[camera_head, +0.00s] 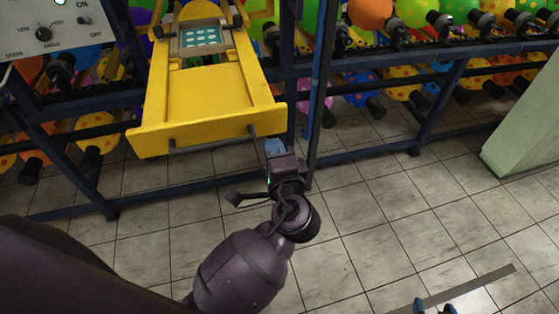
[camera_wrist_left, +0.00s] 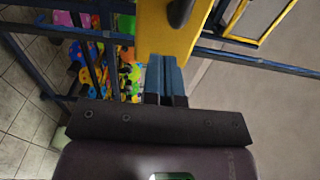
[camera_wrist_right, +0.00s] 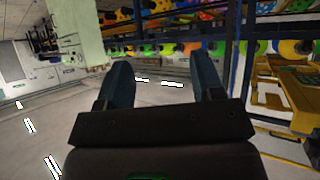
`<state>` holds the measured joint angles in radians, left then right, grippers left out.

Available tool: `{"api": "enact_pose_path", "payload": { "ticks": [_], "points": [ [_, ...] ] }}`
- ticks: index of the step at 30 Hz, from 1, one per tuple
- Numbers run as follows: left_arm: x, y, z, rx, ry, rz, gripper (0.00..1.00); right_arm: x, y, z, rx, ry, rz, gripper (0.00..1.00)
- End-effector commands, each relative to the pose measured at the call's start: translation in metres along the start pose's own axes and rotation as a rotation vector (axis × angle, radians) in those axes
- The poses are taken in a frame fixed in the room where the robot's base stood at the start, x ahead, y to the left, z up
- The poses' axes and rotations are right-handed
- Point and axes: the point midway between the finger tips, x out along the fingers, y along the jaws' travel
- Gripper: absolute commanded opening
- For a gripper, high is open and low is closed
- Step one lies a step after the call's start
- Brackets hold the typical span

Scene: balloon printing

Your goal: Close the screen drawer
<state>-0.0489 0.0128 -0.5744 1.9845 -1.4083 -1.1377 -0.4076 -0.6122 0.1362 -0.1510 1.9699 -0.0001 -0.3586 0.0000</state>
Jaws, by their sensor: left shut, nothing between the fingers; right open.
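The yellow screen drawer (camera_head: 215,95) sticks out toward me from the blue metal frame, with a dark bar handle (camera_head: 210,143) along its front face. My left gripper (camera_head: 275,147) is shut and empty at the right end of the drawer front, close to the handle's right end. In the left wrist view the shut fingertips (camera_wrist_left: 165,62) are at the edge of the yellow front (camera_wrist_left: 172,28); whether they touch it I cannot tell. My right gripper (camera_wrist_right: 160,80) is open and empty. Only its fingertips (camera_head: 436,307) show at the bottom of the head view.
A blue upright post (camera_head: 318,90) stands just right of my left gripper. A control panel (camera_head: 55,28) is at the upper left. Balloons (camera_head: 370,12) hang in rows on racks behind. A pale green block (camera_head: 520,130) stands at the right. The tiled floor in front is clear.

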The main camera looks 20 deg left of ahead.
Motion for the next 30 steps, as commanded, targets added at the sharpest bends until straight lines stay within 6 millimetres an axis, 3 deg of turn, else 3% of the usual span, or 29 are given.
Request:
{"api": "enact_pose_path", "payload": {
  "ticks": [3,10,30],
  "points": [
    [0.019,-0.002,0.000,0.001,0.000,-0.002,0.00,-0.004,0.002,-0.001,-0.003,-0.008,0.001,0.61],
    [0.042,-0.001,0.000,-0.001,0.001,0.000,0.00,-0.006,0.003,0.003,-0.004,-0.025,0.001,0.61],
    [0.050,0.000,-0.004,-0.002,0.000,0.000,0.00,-0.006,0.003,0.002,-0.004,-0.018,0.002,0.61]
  ]
}}
